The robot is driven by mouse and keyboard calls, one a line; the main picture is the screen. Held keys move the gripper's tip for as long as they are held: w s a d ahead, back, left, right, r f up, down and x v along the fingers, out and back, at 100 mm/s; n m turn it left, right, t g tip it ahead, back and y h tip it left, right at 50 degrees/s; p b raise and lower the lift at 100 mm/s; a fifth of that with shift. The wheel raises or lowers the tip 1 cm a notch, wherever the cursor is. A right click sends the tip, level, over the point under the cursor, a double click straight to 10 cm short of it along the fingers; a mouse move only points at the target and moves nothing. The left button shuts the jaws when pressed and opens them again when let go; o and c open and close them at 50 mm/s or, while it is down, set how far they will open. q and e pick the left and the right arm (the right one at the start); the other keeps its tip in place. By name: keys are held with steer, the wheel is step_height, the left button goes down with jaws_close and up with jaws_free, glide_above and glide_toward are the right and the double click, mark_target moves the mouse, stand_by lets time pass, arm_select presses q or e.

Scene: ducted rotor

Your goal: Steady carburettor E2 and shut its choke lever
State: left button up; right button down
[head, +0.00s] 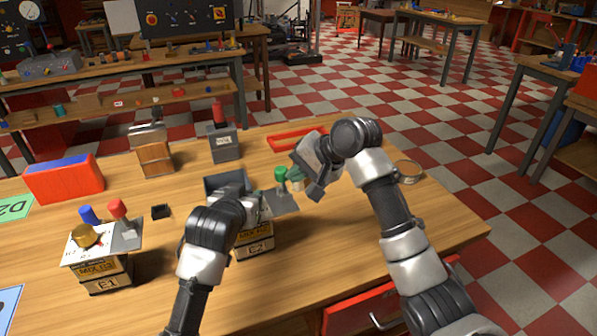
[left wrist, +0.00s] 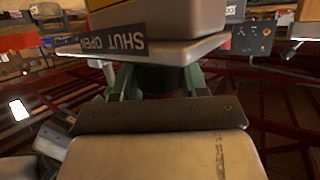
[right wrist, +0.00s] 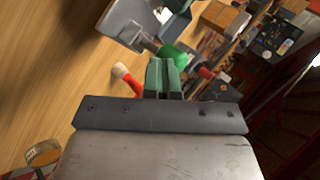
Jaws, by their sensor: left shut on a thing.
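Carburettor E2 (head: 256,246) stands on the wooden table, partly hidden behind my left wrist. Its choke lever has a green knob (head: 280,173), which also shows in the right wrist view (right wrist: 173,54). My left gripper (left wrist: 160,80) is shut on a dark part under the plate marked SHUT and OPEN (left wrist: 105,44).
Carburettor E1 (head: 105,275) stands at the left with a blue and a red knob. A red box (head: 63,180), a wooden block (head: 155,158) and a grey unit with a red knob (head: 224,145) stand behind. A red tray (head: 285,140) lies behind my right gripper. The table's right side is mostly clear.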

steer(key=d+f+v, duration=0.2)
steer(key=v, duration=1.1)
steer(key=shift+s+d, duration=0.15)
arm_select(q)
steer(key=o, duration=1.2)
